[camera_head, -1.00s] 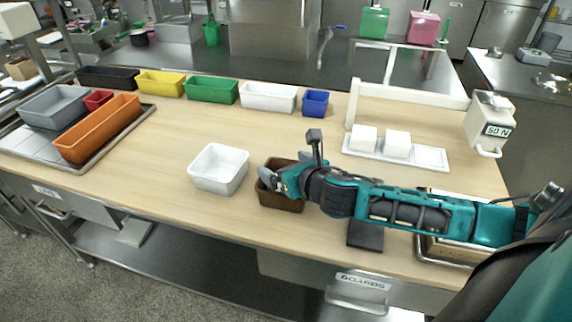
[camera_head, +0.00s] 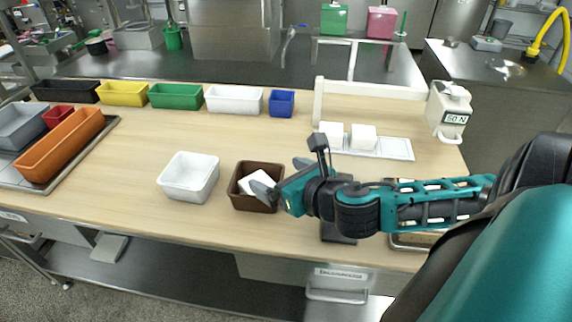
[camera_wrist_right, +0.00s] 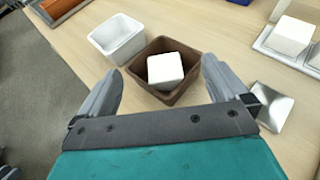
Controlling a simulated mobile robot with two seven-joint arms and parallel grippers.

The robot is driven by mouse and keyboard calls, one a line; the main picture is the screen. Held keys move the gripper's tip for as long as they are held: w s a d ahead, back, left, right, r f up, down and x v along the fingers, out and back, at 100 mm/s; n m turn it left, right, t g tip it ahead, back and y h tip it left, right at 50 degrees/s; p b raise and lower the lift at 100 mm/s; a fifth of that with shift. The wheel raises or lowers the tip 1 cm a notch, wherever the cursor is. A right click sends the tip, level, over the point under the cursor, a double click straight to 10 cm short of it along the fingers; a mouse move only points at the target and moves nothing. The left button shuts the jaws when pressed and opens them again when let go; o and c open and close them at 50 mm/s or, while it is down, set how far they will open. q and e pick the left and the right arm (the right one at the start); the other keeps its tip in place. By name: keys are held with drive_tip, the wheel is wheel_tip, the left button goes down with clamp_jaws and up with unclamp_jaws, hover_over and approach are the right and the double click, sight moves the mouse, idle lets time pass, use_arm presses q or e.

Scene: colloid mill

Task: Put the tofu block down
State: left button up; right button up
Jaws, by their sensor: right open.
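A white tofu block (camera_wrist_right: 165,70) lies inside a brown square container (camera_wrist_right: 190,48) on the wooden table. In the head view the tofu block (camera_head: 257,182) is partly hidden by my right gripper, and the brown container (camera_head: 245,203) shows around it. My right gripper (camera_head: 283,178) is open and empty at the right side of the container. In the right wrist view its two fingers (camera_wrist_right: 160,90) are spread wide, with the block beyond and between them, not touching it. My left gripper is not in view.
An empty white container (camera_head: 190,178) stands left of the brown one. Coloured bins line the back. An orange bin (camera_head: 62,143) is at far left.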

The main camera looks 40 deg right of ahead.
drive_tip(key=shift+v, duration=0.85)
